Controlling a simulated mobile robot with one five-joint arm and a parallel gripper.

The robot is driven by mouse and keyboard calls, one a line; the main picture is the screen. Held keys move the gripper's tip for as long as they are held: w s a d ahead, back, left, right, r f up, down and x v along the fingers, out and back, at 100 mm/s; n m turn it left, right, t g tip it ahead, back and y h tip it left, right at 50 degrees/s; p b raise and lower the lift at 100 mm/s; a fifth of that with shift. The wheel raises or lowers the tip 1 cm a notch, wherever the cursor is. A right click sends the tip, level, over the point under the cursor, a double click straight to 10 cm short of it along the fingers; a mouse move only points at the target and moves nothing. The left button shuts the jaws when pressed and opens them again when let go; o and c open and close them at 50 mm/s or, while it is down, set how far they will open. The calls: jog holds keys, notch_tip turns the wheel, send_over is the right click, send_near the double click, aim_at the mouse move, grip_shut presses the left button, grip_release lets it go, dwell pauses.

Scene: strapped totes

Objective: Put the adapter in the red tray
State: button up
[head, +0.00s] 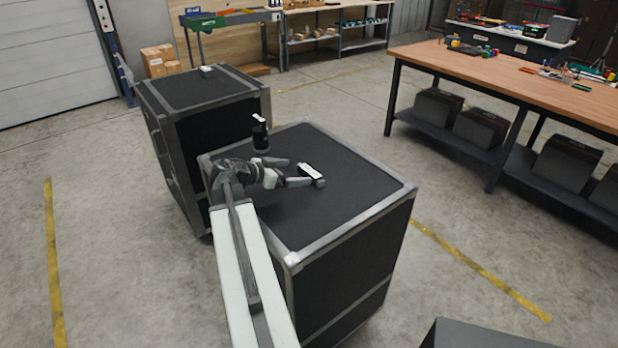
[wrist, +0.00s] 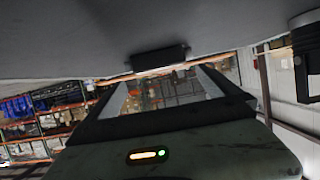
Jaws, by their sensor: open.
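A small white-and-dark block (head: 312,174), which may be the adapter, lies on the black top of the near strapped case (head: 340,205). My gripper (head: 297,172) is low over that top, its two fingers apart and pointing right at the block. The block is at the fingertips; I cannot tell whether they touch it. In the wrist view, a dark block (wrist: 159,60) shows against a grey surface at the top; I cannot tell if it is the same one. No red tray can be made out in either view.
A second black case (head: 205,92) stands behind to the left, with a small pale item (head: 206,70) on top. A wooden workbench (head: 500,78) with tools stands at the right. Cardboard boxes (head: 158,58) sit by the back wall. Open floor lies between case and bench.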

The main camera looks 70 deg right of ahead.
aim_at(306, 172)
jog(key=b+x, duration=0.1)
jog(key=x, duration=0.2)
jog(key=b+x, duration=0.1)
jog(key=x, duration=0.3)
jog(key=shift+f+b, duration=0.3)
jog(key=shift+b, duration=0.1)
jog(key=c, duration=1.3)
notch_tip(306, 172, up, 10)
jog(key=p, duration=1)
jog(key=shift+r, duration=0.2)
jog(key=shift+c, duration=0.2)
jog(key=shift+f, duration=0.1)
